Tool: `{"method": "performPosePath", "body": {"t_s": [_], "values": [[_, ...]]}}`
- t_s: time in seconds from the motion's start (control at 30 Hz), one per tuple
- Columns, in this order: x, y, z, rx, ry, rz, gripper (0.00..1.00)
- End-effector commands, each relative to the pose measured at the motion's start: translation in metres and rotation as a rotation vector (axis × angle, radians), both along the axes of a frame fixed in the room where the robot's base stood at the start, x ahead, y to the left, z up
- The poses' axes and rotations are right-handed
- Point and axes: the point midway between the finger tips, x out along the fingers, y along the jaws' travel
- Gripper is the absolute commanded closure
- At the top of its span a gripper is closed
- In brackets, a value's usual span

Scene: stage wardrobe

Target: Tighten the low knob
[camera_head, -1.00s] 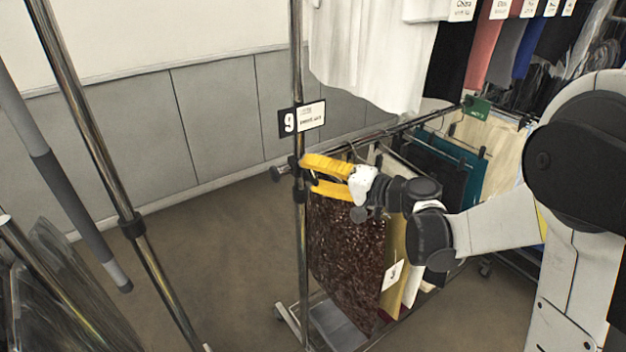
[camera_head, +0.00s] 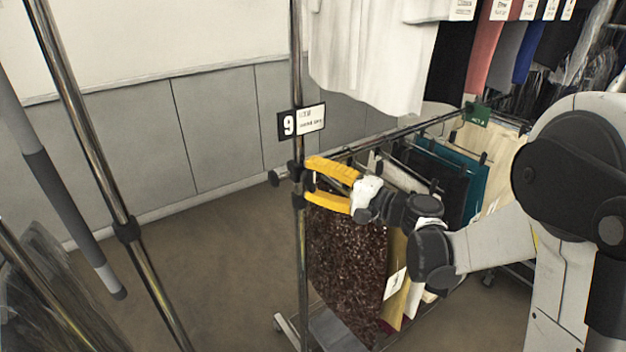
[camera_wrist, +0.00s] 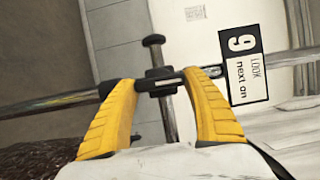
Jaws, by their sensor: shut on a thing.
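My gripper (camera_head: 306,178) has two yellow fingers, one above the other in the head view, at the upright chrome pole (camera_head: 303,255). In the wrist view the fingertips (camera_wrist: 160,79) close from both sides on a dark fitting at the pole, which I take to be the low knob (camera_wrist: 159,85). A gap the width of that fitting stays between the fingers. A round dark end piece (camera_head: 275,178) sticks out left of the pole; it also shows beyond the fingers in the wrist view (camera_wrist: 153,40). The fitting's near side is partly hidden in the head view.
A sign with a 9 (camera_head: 301,121) hangs on the pole just above my gripper. Brown sequined cloth (camera_head: 347,265) and other garments hang right beside and below it. Another chrome pole (camera_head: 100,165) stands at left, with clear floor (camera_head: 225,260) between.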

Motion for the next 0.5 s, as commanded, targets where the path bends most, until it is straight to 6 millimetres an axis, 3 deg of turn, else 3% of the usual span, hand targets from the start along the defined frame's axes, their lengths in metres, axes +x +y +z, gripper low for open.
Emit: {"method": "performPosePath", "body": {"t_s": [0.17,0.2,0.23,0.5], "values": [[-0.0003,0.0002,-0.0001,0.001,0.001,0.001,0.72],[-0.0003,0.0002,-0.0001,0.000,0.000,0.001,0.30],[-0.0003,0.0002,-0.0001,0.000,0.000,0.001,0.21],[-0.0001,0.0001,0.0000,0.000,0.000,0.000,0.19]]}}
